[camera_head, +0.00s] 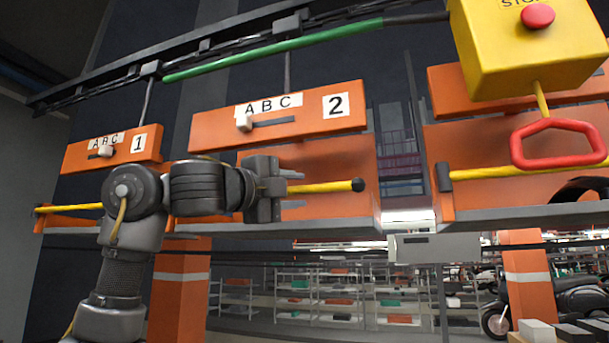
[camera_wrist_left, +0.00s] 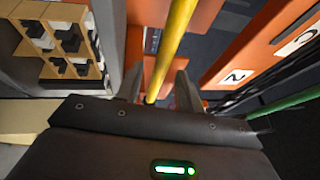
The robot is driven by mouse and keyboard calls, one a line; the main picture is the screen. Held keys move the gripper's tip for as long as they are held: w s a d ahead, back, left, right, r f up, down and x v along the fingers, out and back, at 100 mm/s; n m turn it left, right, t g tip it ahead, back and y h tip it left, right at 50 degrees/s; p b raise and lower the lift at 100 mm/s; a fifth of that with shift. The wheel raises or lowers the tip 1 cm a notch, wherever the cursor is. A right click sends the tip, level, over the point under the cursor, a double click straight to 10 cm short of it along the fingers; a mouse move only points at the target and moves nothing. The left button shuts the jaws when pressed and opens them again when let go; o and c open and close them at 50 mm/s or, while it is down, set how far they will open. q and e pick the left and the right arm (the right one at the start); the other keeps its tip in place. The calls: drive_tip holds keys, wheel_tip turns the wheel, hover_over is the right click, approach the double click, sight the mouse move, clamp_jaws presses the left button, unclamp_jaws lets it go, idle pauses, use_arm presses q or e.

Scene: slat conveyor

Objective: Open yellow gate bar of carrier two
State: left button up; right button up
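Carrier two is the orange hanging carrier whose header (camera_head: 215,131) bears "ABC" and "2"; its 2 label also shows in the wrist view (camera_wrist_left: 235,76). Its yellow gate bar (camera_head: 325,186) lies across the front, level, with a black knob (camera_head: 358,185) at its right end. My left gripper (camera_head: 288,188) is at the bar, its fingers pointing right. In the wrist view the bar (camera_wrist_left: 176,35) runs between the two spread fingers (camera_wrist_left: 160,90), with gaps visible on both sides. The bar's left part is hidden behind my gripper. My right gripper is not in view.
Carrier 1 (camera_head: 75,159) hangs at left with its own yellow bar (camera_head: 70,208). Another carrier (camera_head: 480,208) is at right. A yellow stop box (camera_head: 500,55) with a red handle (camera_head: 535,165) hangs front right. A compartmented wooden box (camera_wrist_left: 85,70) shows in the wrist view.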

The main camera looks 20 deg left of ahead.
sight(300, 189)
use_arm(q)
drive_tip(key=shift+p+x, duration=0.65)
drive_tip(key=shift+x, duration=0.9)
clamp_jaws()
